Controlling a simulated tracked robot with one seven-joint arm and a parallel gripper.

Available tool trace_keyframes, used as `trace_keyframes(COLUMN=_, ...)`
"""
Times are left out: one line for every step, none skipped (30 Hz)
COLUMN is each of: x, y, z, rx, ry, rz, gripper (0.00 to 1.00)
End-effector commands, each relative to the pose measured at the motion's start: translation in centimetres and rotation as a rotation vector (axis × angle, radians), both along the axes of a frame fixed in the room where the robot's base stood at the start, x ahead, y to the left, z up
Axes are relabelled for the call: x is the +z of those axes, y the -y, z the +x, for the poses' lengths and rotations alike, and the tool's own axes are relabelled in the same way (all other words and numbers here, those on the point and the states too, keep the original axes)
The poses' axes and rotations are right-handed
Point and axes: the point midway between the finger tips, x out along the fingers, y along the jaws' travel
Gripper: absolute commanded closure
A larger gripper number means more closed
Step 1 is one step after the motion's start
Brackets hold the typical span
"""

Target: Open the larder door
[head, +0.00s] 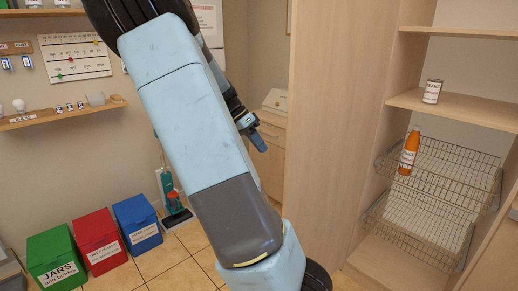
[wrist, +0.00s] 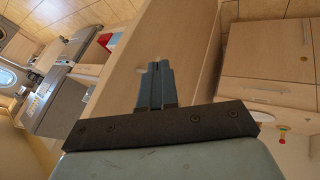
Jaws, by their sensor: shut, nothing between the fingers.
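The larder (head: 460,108) stands on the right of the head view with its inside in plain sight, showing shelves and wire baskets. A tall pale wood panel (head: 335,120) stands at its left; it looks like the larder door standing open, though I cannot tell it surely from a side wall. My gripper (head: 259,142) is partly hidden behind my arm, left of this panel. In the wrist view my gripper (wrist: 155,88) is shut and empty, its fingers in front of a long wood panel (wrist: 168,45). I cannot tell whether they touch it.
Inside the larder are an orange bottle (head: 409,152), a can (head: 432,92) and wire baskets (head: 425,220). Green (head: 60,255), red (head: 99,240) and blue (head: 137,222) bins stand on the tiled floor at left. A low cabinet (head: 271,150) stands behind my arm.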

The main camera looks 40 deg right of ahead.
Motion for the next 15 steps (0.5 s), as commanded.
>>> trace_keyframes(x=-0.7, y=0.3, z=-0.5, rx=-0.001, ry=-0.003, rz=0.0, gripper=1.0)
trace_keyframes(x=-1.2, y=0.5, z=-0.7, rx=-0.002, ry=-0.003, rz=0.001, gripper=1.0)
trace_keyframes(x=-1.7, y=0.8, z=-1.1, rx=-0.002, ry=-0.003, rz=0.001, gripper=1.0)
trace_keyframes(x=-2.1, y=1.0, z=-1.3, rx=-0.002, ry=-0.003, rz=0.001, gripper=1.0)
trace_keyframes(x=-2.5, y=1.2, z=-1.6, rx=-0.001, ry=-0.003, rz=0.001, gripper=1.0)
trace_keyframes(x=-3.1, y=1.4, z=-1.9, rx=-0.001, ry=-0.003, rz=0.001, gripper=1.0)
trace_keyframes(x=-3.5, y=1.6, z=-2.1, rx=-0.001, ry=-0.003, rz=0.001, gripper=1.0)
trace_keyframes(x=-3.9, y=1.8, z=-2.3, rx=0.0, ry=-0.002, rz=0.001, gripper=1.0)
trace_keyframes(x=-4.4, y=2.0, z=-2.7, rx=-0.001, ry=-0.004, rz=0.001, gripper=1.0)
trace_keyframes(x=-4.8, y=2.2, z=-2.9, rx=-0.001, ry=-0.003, rz=0.001, gripper=1.0)
trace_keyframes(x=-5.2, y=2.4, z=-3.1, rx=-0.001, ry=-0.003, rz=0.001, gripper=1.0)
trace_keyframes(x=-5.6, y=2.6, z=-3.4, rx=0.0, ry=-0.002, rz=0.001, gripper=1.0)
trace_keyframes(x=-6.0, y=2.8, z=-3.6, rx=0.0, ry=-0.002, rz=0.001, gripper=1.0)
trace_keyframes(x=-6.2, y=2.9, z=-3.9, rx=-0.001, ry=-0.002, rz=0.002, gripper=1.0)
trace_keyframes(x=-6.0, y=2.7, z=-4.4, rx=0.002, ry=0.001, rz=0.003, gripper=1.0)
